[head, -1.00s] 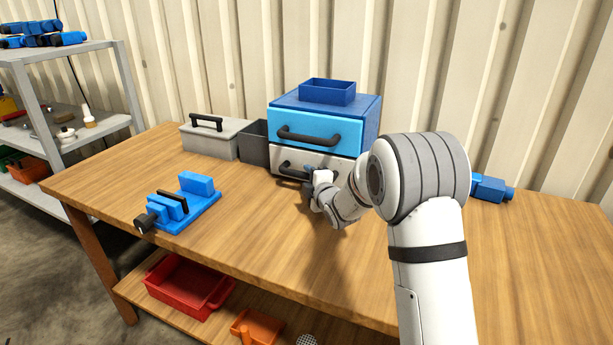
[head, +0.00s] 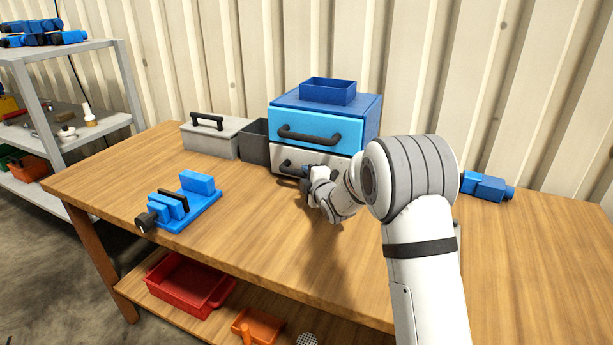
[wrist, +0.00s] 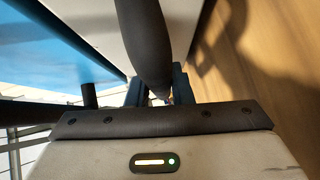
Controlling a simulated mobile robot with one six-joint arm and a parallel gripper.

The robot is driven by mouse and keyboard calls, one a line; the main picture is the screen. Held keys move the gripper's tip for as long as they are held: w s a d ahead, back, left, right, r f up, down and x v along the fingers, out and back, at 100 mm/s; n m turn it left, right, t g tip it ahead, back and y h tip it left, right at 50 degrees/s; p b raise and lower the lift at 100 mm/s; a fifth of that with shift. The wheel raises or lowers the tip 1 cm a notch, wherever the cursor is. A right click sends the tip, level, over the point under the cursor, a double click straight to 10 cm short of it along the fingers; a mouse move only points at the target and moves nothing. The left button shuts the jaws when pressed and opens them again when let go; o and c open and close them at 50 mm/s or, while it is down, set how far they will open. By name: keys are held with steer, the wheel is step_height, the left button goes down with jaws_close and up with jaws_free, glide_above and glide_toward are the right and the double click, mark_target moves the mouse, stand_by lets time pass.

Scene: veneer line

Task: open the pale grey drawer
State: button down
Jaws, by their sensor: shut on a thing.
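The pale grey drawer (head: 318,158) is the lower drawer of a blue cabinet, below a bright blue drawer (head: 313,124). Its front looks near flush with the drawer above; I cannot tell whether there is a small gap. My gripper (head: 305,175) is at the drawer's dark handle (head: 287,165) and hides its right part. In the wrist view the handle (wrist: 147,40) runs between the fingers of my gripper (wrist: 158,88), which is shut on it. The pale drawer front (wrist: 92,22) lies to the left of the handle there.
A blue open box (head: 328,91) sits on the cabinet. A dark grey bin (head: 254,140) and a grey lidded box (head: 209,140) stand to its left. A blue vise (head: 180,206) is at the front left. Blue parts (head: 487,186) lie right. The wooden tabletop (head: 270,235) before the drawer is clear.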

stand_by(0.3)
steer(key=shift+s+a+f+b, duration=0.1)
steer(key=shift+s+f+b, duration=0.15)
steer(key=shift+b, duration=0.1)
steer(key=s+a+b, duration=0.1)
steer(key=s+b, duration=0.2)
steer(key=s+a+b, duration=0.1)
steer(key=s+b, duration=0.2)
steer(key=s, duration=0.1)
steer(key=s+a+b, duration=0.2)
steer(key=s+b, duration=0.1)
steer(key=s, duration=0.1)
steer(key=shift+r, duration=0.1)
steer(key=shift+s+a+r+b, duration=0.15)
steer(key=shift+s+b, duration=0.15)
steer(key=shift+s, duration=0.15)
steer(key=c, duration=1.3)
jaws_free()
